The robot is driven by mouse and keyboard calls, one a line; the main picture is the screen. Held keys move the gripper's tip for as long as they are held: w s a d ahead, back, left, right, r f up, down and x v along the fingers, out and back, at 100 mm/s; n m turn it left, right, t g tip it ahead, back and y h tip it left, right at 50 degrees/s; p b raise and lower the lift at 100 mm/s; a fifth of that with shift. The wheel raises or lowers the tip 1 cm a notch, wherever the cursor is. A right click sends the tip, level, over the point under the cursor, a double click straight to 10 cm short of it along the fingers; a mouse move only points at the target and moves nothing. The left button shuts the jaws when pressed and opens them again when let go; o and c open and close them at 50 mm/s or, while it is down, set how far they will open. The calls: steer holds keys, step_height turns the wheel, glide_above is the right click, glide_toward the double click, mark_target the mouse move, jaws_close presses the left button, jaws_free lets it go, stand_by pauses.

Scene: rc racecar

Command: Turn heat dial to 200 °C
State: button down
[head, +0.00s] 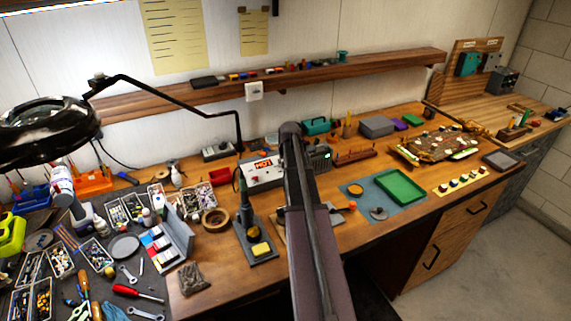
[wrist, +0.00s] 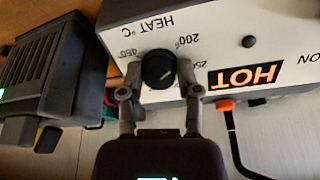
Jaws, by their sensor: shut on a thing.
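The heat station (head: 262,174) is a pale box on the bench with a lit orange HOT display. It fills the top of the wrist view (wrist: 225,30), upside down. Its black heat dial (wrist: 158,69) has a light pointer line slanting to the right, toward a partly covered label starting "25". The 200° mark is above right of the dial. My gripper (wrist: 159,76) is shut on the dial, one finger on each side. In the head view my arm hides the gripper and dial.
A dark vented box (wrist: 40,65) stands close beside the station. An orange plug with a black cable (wrist: 226,105) is on the station's front. A soldering iron stand (head: 255,240) is in front on the bench. A green tray (head: 400,187) lies to the right.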

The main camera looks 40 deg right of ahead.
steer(key=shift+s+a+n, duration=0.1)
steer(key=shift+n, duration=0.4)
steer(key=shift+c, duration=1.5)
jaws_free()
steer(key=shift+m, duration=0.4)
